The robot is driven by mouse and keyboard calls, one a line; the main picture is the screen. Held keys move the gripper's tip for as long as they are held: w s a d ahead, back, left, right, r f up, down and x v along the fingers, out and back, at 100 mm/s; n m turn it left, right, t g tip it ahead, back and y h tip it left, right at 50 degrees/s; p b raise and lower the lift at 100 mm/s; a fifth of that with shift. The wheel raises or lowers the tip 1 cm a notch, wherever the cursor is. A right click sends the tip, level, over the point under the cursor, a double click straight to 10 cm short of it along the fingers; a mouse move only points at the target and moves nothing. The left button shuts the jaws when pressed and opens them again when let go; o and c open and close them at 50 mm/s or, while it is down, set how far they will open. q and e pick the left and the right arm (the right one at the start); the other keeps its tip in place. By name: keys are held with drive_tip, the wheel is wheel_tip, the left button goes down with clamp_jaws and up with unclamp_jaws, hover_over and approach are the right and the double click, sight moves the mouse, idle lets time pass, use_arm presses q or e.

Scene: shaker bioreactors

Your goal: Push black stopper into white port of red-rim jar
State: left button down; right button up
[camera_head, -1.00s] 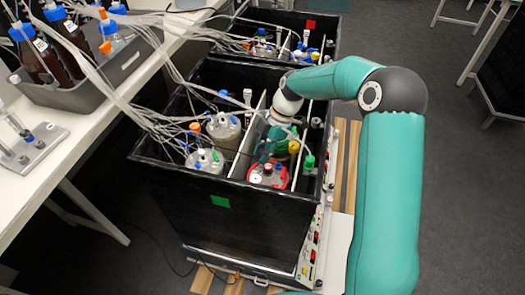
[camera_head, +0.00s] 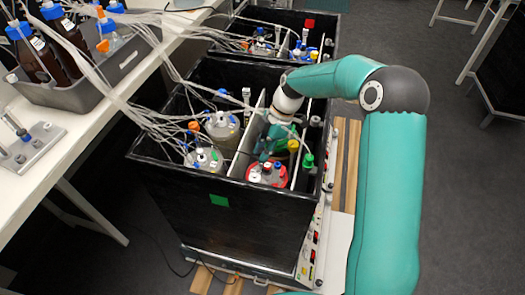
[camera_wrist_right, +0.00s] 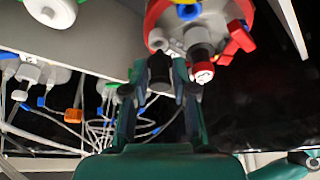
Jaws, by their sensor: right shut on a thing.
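The red-rim jar (camera_head: 267,182) stands in the front black box, in its narrow middle compartment. In the right wrist view its lid with the red rim (camera_wrist_right: 154,14) is at the top. My right gripper (camera_wrist_right: 160,84) is shut on the black stopper (camera_wrist_right: 159,69), which sits between its fingertips. The stopper's far end is at the white port (camera_wrist_right: 157,41) on the lid's near side. I cannot tell whether it is inside the port or only against it. In the head view my right gripper (camera_head: 268,148) reaches down behind the jar's lid; its fingertips are hidden. My left gripper is not in view.
The front black box (camera_head: 170,210) holds other jars with tubing (camera_head: 222,128) left of a divider. Green- and yellow-capped parts (camera_head: 307,161) stand close to the right. A second black box (camera_head: 325,30) is behind. A white bench (camera_head: 70,140) is at left.

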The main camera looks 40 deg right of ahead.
idle(0.7)
drive_tip(key=shift+f+b, duration=1.1)
drive_tip(key=shift+b, duration=0.3)
idle(1.0)
drive_tip(key=o, duration=0.8)
drive_tip(key=shift+o, duration=0.2)
drive_tip(key=v, duration=0.8)
